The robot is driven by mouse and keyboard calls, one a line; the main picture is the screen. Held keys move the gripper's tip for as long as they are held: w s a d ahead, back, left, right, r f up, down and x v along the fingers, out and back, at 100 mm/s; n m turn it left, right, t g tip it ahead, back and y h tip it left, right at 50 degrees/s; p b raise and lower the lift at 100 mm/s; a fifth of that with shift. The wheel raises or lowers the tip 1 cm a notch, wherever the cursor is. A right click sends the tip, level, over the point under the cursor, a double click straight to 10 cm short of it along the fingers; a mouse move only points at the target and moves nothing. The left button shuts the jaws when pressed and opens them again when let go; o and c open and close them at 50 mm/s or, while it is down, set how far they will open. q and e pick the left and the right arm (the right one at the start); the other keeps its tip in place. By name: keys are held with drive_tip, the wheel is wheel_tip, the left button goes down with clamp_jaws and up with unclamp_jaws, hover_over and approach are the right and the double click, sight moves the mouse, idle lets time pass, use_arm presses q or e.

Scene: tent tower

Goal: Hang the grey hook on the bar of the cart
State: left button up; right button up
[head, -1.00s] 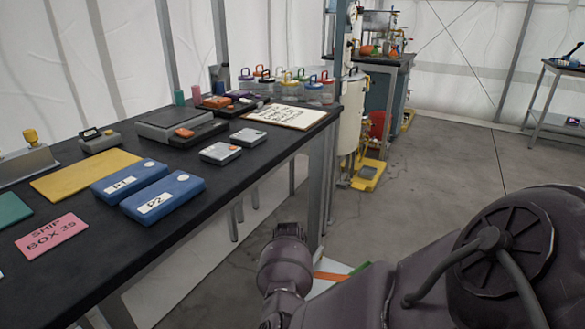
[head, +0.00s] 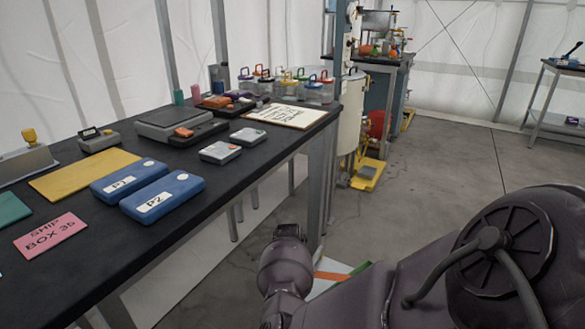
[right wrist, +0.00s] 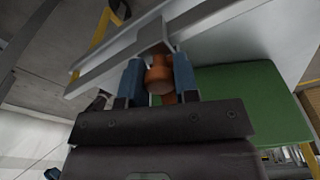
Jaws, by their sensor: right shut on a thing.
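My right gripper (right wrist: 159,80) shows in the right wrist view, with its two blue fingers shut on a short orange-brown rounded piece (right wrist: 160,75). Just beyond this piece is a grey angled part (right wrist: 154,38), against or near a long pale grey rail (right wrist: 115,62). I cannot tell which of these grey parts is the hook and which is the cart's bar, or whether they touch. A green panel (right wrist: 245,95) lies to the right of the fingers. In the head view my right arm covers the lower right and its gripper is hidden. My left gripper is in neither view.
A black-topped table (head: 85,265) fills the left, with blue boxes (head: 162,199), a pink card (head: 50,233) and several jars. White, orange and green surfaces (head: 335,275) show beside my right arm. The floor (head: 450,140) ahead on the right is clear.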

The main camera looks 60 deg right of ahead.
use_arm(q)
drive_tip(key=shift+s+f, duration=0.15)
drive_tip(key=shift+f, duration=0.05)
use_arm(e)
drive_tip(key=shift+f, duration=0.35)
drive_tip(key=o, duration=1.1)
drive_tip(key=shift+c, duration=0.2)
drive_tip(key=r, duration=0.2)
drive_tip(key=r+p, duration=0.1)
drive_tip(key=shift+w+r, duration=0.35)
drive_tip(key=shift+w, duration=0.05)
drive_tip(key=r, duration=0.2)
drive_tip(key=r+p, duration=0.1)
drive_tip(key=r, duration=0.1)
drive_tip(key=r+p, duration=0.1)
drive_tip(key=r, duration=0.2)
drive_tip(key=shift+w+d, duration=0.15)
drive_tip(key=shift+w, duration=0.1)
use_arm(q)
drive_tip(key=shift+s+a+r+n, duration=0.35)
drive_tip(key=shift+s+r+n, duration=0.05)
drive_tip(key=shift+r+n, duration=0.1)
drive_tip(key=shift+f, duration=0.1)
